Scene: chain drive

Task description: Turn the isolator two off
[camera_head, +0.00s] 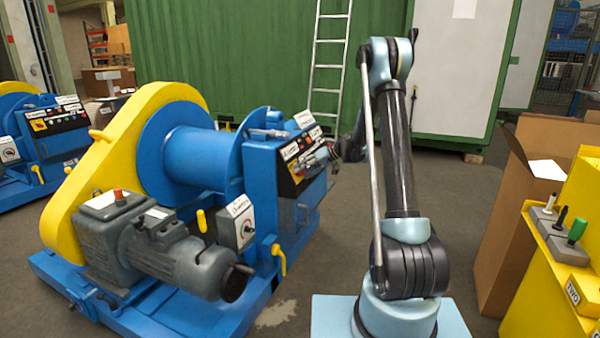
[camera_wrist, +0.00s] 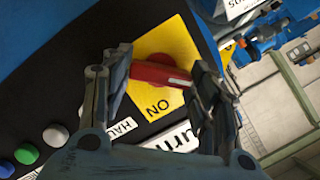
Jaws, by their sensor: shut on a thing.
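The isolator's red handle (camera_wrist: 162,76) sits on a square yellow plate (camera_wrist: 168,42) marked ON, on a black panel. My gripper (camera_wrist: 164,64) has a finger at each end of the handle and is shut on it. The handle lies crosswise between the fingers, and the fingers hide its ends. In the head view my gripper (camera_head: 335,153) is at the right side of the sloping control panel (camera_head: 303,155) of the blue winch.
Green, blue and white buttons (camera_wrist: 27,153) line the panel's lower left in the wrist view. A yellow winch guard (camera_head: 70,200) and grey motor (camera_head: 190,262) stand left. A cardboard box (camera_head: 510,215) and yellow lever stand (camera_head: 545,275) are at right. Floor behind is clear.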

